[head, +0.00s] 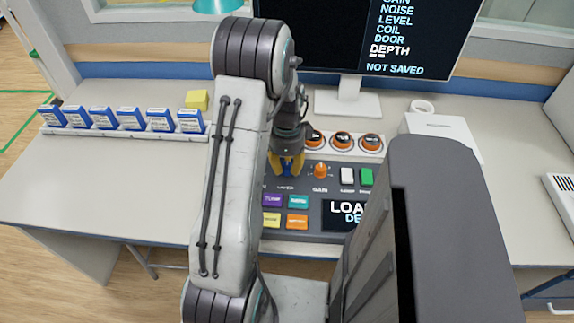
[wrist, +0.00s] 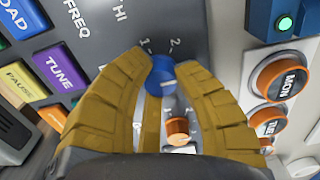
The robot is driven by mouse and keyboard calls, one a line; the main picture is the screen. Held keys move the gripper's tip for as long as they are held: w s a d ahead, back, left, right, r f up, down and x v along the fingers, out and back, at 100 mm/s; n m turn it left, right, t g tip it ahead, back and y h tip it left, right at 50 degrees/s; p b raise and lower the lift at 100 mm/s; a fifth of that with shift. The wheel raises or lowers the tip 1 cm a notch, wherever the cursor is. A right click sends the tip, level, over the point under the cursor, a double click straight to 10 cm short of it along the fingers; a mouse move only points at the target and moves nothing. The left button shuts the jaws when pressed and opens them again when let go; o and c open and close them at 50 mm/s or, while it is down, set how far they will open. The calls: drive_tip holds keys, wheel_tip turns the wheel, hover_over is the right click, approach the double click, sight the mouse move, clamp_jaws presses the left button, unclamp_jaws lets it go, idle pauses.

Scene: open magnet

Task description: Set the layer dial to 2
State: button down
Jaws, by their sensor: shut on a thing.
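The layer dial (wrist: 160,78) is a blue knob on the dark grey panel, with printed marks 1 and 2 beside it in the wrist view. My gripper (wrist: 163,72) has its two yellow fingers shut on the dial, one on each side. A small pale line shows on the dial's top, but I cannot tell for sure which number it points to. In the head view my gripper (head: 289,165) is down at the panel above the LAYER label, and the fingers mostly hide the dial.
An orange gain knob (head: 320,170) stands close beside the dial. White and green switches (head: 367,177) and coloured buttons (head: 297,201) surround it. Several orange-rimmed day knobs (head: 342,140) line the back. A monitor (head: 420,40) stands behind.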

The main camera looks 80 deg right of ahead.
sight(287, 165)
drive_tip(key=shift+n, duration=0.3)
drive_tip(key=n+b, duration=0.1)
drive_tip(key=n, duration=0.3)
drive_tip(key=shift+f+b, duration=0.1)
drive_tip(key=shift+b, duration=0.2)
drive_tip(key=n+b, duration=0.1)
drive_tip(key=n, duration=0.4)
idle(0.4)
drive_tip(key=c, duration=0.9)
unclamp_jaws()
wheel_tip(287, 165, up, 12)
drive_tip(key=shift+r, duration=0.1)
